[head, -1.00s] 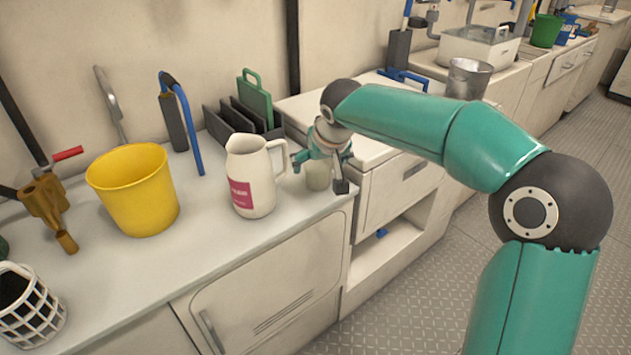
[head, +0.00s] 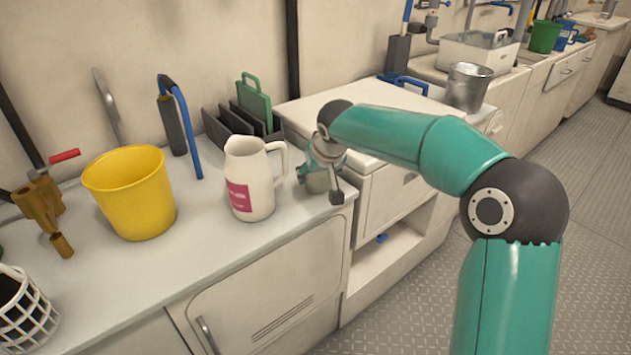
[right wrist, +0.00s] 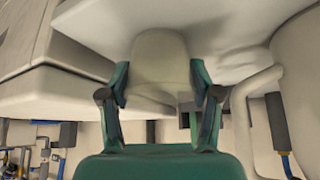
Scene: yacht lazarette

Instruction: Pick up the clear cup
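The clear cup (head: 317,183) stands near the right end of the counter, right of the white jug, and looks pale and cloudy. My right gripper (head: 319,184) reaches down over it, with one finger on each side. In the right wrist view the cup (right wrist: 160,60) sits between the two teal fingers of my right gripper (right wrist: 160,72), which appear to press against its sides. The cup seems to rest on the counter still. Part of it is hidden by the gripper in the head view. My left gripper is out of view.
The white jug (head: 250,180) with a pink label stands close left of the cup, its handle toward my gripper. A yellow bucket (head: 130,195) is farther left. A dark rack with a green board (head: 255,101) stands behind. The counter (head: 215,240) in front is clear.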

